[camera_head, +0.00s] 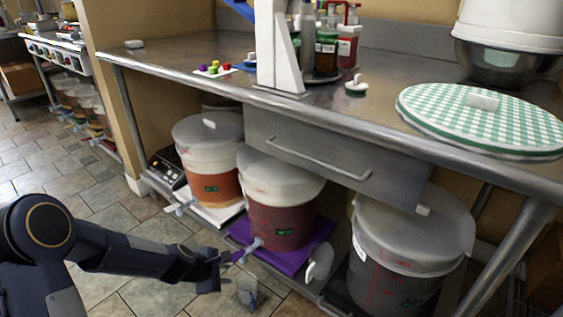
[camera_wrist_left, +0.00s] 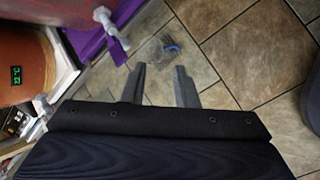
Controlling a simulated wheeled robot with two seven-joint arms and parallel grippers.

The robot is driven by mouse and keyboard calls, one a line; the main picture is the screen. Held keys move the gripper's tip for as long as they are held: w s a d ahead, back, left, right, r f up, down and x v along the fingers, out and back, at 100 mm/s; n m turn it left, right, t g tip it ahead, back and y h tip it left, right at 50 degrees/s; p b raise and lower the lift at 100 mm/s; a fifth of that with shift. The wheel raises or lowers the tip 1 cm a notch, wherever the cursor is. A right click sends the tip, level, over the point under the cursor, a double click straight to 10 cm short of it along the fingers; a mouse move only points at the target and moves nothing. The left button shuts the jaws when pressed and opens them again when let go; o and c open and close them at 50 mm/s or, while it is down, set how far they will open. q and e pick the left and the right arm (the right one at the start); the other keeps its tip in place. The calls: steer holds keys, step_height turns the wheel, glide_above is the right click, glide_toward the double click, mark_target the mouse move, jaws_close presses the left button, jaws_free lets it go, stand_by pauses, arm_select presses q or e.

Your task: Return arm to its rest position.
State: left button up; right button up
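My left gripper (camera_head: 222,271) reaches in from the left of the head view, low over the tiled floor in front of the lower shelf. In the left wrist view my left gripper (camera_wrist_left: 160,85) shows two fingers spread apart with nothing between them. Past the fingertips, a clear cup-like object (camera_wrist_left: 157,57) with a blue part stands on the floor; it also shows in the head view (camera_head: 247,295). My gripper appears apart from it. My right gripper does not show in either view.
Lidded buckets stand on the lower shelf: orange (camera_head: 210,185), dark red (camera_head: 280,215) on a purple mat (camera_head: 302,258), and a grey one (camera_head: 405,260). Their spigots stick out near my left gripper. The steel table (camera_head: 390,110) overhangs with a drawer (camera_head: 330,155). Floor (camera_head: 120,225) at left is clear.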

arm_select(q)
steer(key=s+a+r+m, duration=0.1)
steer(key=s+r+m, duration=0.35)
steer(key=r, duration=0.35)
steer(key=s+a+r+m, duration=0.1)
steer(key=s+r+m, duration=0.4)
steer(key=r, duration=0.4)
steer(key=s+a+r+m, duration=0.15)
steer(key=s+m, duration=0.25)
steer(key=s, duration=0.6)
steer(key=s+a+r+m, duration=0.15)
steer(key=s+m, duration=0.25)
steer(key=s, duration=0.6)
step_height(320, 180, up, 37)
steer(key=p, duration=3.6)
steer(key=shift+w+d+y, duration=0.25)
steer(key=shift+d+y, duration=0.05)
steer(key=shift+d, duration=0.05)
